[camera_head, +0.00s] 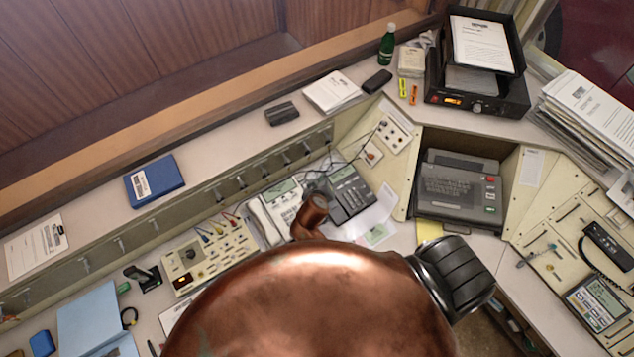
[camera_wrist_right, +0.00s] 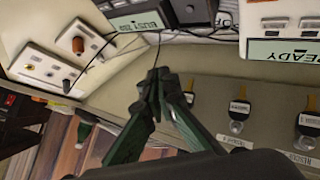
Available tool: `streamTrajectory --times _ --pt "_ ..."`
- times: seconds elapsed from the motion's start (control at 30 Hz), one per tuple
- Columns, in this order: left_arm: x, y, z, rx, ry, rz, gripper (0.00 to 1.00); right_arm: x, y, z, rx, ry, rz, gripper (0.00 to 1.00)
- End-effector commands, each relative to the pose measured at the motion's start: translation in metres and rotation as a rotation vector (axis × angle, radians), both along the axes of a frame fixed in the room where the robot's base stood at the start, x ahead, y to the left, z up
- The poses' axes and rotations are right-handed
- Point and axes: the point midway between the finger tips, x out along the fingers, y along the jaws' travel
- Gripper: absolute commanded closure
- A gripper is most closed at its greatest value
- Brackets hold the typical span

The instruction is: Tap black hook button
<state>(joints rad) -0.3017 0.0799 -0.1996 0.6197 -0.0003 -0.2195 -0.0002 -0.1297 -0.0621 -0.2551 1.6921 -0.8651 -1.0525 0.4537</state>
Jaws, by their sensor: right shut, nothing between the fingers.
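My right gripper (camera_wrist_right: 157,82) is shut and empty in the right wrist view, its dark green fingertips together in front of the sloping panel. In the head view the same gripper (camera_head: 320,187) is small and dark, partly hidden by my copper arm, close to the dark desk phone (camera_head: 349,192). The wrist view shows a dark device with a BUSY display (camera_wrist_right: 140,22) and a pale device with a READY display (camera_wrist_right: 285,50). I cannot pick out the black hook button with certainty. My left gripper is not in view.
A switch panel (camera_head: 258,170) runs along the desk back. A cream panel (camera_wrist_right: 50,68) carries an orange-brown knob. A thin black cable (camera_wrist_right: 157,48) passes near my fingertips. A printer-like machine (camera_head: 458,190) stands to the right. My copper arm hides the desk's front.

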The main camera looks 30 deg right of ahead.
Motion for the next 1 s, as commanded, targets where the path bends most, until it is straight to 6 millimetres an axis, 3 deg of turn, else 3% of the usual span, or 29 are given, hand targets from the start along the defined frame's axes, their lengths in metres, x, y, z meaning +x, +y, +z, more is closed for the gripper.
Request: streamTrajectory --times 0.47,1.0 --pt "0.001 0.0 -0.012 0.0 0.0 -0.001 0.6 0.004 0.002 -0.011 0.0 0.0 0.003 1.0" --pt "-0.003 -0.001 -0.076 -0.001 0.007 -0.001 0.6 0.014 0.003 -0.078 -0.001 0.001 0.004 1.0"
